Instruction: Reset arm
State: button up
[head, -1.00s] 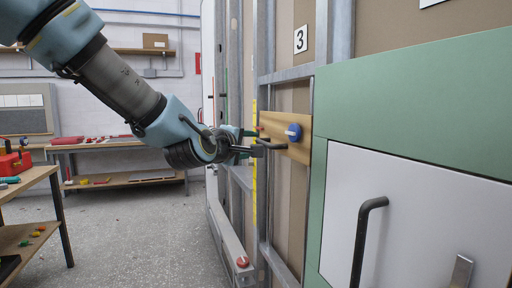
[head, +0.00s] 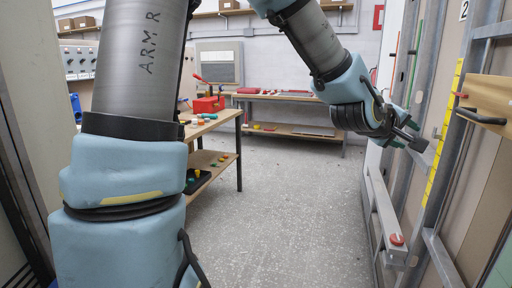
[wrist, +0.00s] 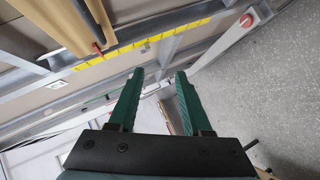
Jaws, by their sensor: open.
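My gripper (head: 412,138) is at the end of my raised arm, beside the metal-framed wall at the right of the head view. In the wrist view its two green fingers (wrist: 160,98) stand apart with nothing between them. The wooden board (head: 488,95) with a black handle (head: 480,117) is on the wall to the right of my gripper and apart from it. The board also shows at the upper left of the wrist view (wrist: 52,22).
A yellow marked strip (head: 445,130) runs along the wall frame. A metal rail with a red knob (head: 397,240) sits low on the wall. A workbench (head: 225,118) with a red toolbox (head: 208,104) stands at left. The speckled floor (head: 290,210) between is clear.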

jog(key=w+a+f+m+y, duration=0.1)
jog(key=w+a+f+y, duration=0.1)
jog(key=a+f, duration=0.35)
jog(key=w+a+f+g+y, duration=0.1)
jog(key=w+a+f+y, duration=0.15)
jog(key=a, duration=0.65)
jog(key=w+a+f+m+y, duration=0.1)
jog(key=w+a+f+y, duration=0.2)
jog(key=a, duration=0.4)
jog(key=s+a+f+g+y, duration=0.2)
jog(key=s+a, duration=0.3)
jog(key=a, duration=0.6)
jog(key=s+a+f+m+g+y, duration=0.1)
jog(key=s+a+f, duration=0.3)
jog(key=a, duration=0.7)
jog(key=shift+s+f+g+y, duration=0.25)
jog(key=shift+s+g+y, duration=0.35)
jog(key=shift+g, duration=0.2)
